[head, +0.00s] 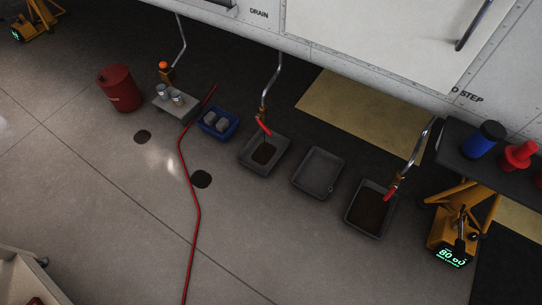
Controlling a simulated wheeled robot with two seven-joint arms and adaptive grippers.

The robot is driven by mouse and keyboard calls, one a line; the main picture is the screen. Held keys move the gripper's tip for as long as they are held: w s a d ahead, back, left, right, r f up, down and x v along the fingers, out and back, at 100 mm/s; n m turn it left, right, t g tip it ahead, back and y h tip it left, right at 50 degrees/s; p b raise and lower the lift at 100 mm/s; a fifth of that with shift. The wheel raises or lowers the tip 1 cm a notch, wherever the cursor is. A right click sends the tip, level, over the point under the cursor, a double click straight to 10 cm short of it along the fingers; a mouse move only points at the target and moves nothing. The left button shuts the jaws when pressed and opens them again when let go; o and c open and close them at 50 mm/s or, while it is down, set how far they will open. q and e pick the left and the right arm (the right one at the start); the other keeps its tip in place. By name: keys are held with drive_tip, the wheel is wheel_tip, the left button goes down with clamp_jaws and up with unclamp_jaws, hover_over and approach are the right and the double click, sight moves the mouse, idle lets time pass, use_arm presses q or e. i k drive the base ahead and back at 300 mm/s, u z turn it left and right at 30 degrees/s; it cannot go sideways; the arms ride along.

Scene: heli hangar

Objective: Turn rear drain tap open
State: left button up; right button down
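Three bent metal drain pipes hang from the aircraft's white belly. The left pipe (182,42) leads down to a small brass-coloured fitting with an orange top (164,66). The middle pipe (274,72) ends in a tap with a red handle (263,126) over a grey tray (247,157) with dark liquid. The right pipe (419,143) ends in a tap with a red handle (391,193) over another grey tray (350,222) holding dark brown liquid. I cannot tell which tap is the rear one or how each is set. Neither gripper is in view.
An empty grey tray (318,172) lies between the filled ones. A red drum (120,88), a grey stand with cans (165,108) and a blue bin (207,131) stand left. A red hose (197,215) crosses the floor. A yellow jack (450,235) and dark table (455,150) stand right.

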sight(261, 124)
drive_tip(key=u, duration=0.8)
drive_tip(key=i, duration=1.55)
drive_tip(key=z, duration=0.85)
